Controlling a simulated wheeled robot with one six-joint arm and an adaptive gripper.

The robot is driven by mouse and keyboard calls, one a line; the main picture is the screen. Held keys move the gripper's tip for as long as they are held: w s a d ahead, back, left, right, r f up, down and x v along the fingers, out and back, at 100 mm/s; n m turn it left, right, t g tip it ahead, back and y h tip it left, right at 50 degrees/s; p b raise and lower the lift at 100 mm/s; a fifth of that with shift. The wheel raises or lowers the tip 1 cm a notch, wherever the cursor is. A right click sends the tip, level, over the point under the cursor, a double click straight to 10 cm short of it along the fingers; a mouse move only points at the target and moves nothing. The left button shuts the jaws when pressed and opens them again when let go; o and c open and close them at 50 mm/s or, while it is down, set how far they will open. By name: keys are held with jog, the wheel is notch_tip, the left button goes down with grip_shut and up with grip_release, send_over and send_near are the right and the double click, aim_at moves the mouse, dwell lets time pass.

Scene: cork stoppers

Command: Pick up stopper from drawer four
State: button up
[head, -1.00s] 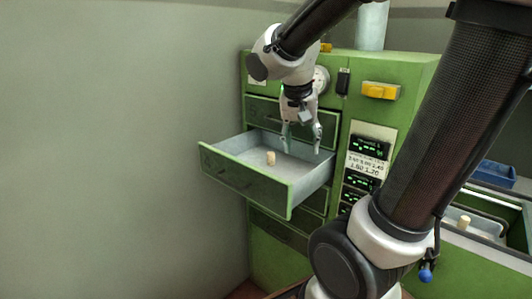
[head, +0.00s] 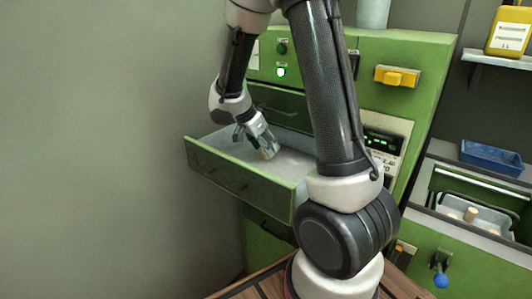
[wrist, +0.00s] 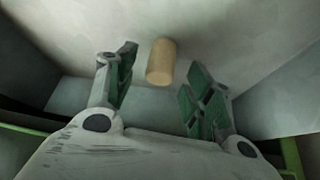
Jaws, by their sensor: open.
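The open drawer (head: 240,181) sticks out of the green cabinet, with a dark mark like a 4 on its front. My gripper (head: 257,147) reaches down into the drawer, tilted. In the wrist view my gripper (wrist: 160,90) is open, a finger on each side of the picture. The stopper lies beyond the gap between the fingertips, nearer the left one. I cannot tell whether anything touches.
The green cabinet (head: 421,100) has a yellow handle (head: 397,76) and a lit green lamp (head: 281,72). At right are a blue tray (head: 490,157) and a bin holding stoppers (head: 470,214). The drawer walls surround my gripper. A plain wall is at left.

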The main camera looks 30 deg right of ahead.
jog(key=shift+d+f, duration=0.3)
jog(key=shift+f, duration=0.3)
jog(key=c, duration=0.8)
jog(key=shift+o, duration=0.2)
